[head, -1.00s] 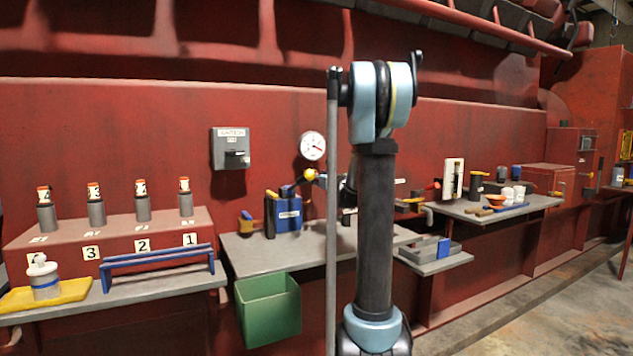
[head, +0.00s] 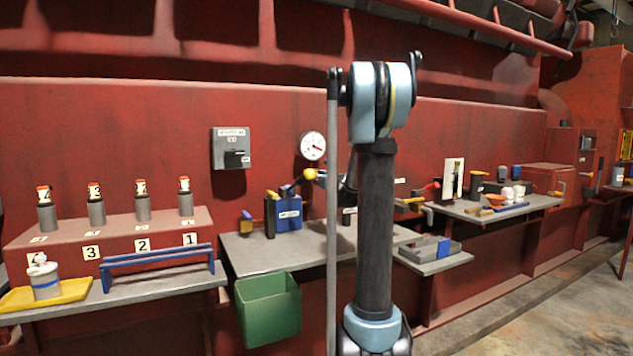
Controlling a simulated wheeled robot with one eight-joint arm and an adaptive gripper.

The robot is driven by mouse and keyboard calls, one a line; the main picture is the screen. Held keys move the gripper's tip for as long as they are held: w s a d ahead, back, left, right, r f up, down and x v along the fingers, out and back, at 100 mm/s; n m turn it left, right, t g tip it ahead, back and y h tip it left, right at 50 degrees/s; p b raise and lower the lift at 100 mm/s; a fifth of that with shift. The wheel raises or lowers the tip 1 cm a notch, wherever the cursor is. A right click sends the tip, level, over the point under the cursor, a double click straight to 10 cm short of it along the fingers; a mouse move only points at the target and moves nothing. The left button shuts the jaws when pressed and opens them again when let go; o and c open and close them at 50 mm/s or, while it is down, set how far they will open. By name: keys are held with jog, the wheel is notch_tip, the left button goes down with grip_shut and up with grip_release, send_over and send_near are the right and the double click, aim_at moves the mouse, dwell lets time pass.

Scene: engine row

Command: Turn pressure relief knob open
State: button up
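A small yellow knob (head: 309,174) sticks out from the red wall just below a round white pressure gauge (head: 313,146) with a red needle. My arm stands in front of the area right of the knob and hides part of it. My gripper is mostly hidden behind my arm; a small part seems to show close to the right of the knob. I cannot tell whether it touches the knob or whether its fingers are open or shut.
A blue holder (head: 288,213) with tools stands on the grey shelf (head: 262,257) below the knob. A grey switch box (head: 231,149) is on the wall to the left. A green bin (head: 268,308) hangs at the shelf front. A blue rail (head: 158,257) is further left.

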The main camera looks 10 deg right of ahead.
jog(key=shift+s+a+f+n, duration=0.1)
jog(key=shift+a+f+n, duration=0.05)
jog(key=shift+n, duration=4.2)
jog(key=shift+s+a+f+n, duration=0.1)
jog(key=shift+n, duration=4.25)
jog(key=o, duration=1)
jog(key=shift+a, duration=0.1)
jog(key=shift+o, duration=0.2)
jog(key=shift+w, duration=0.1)
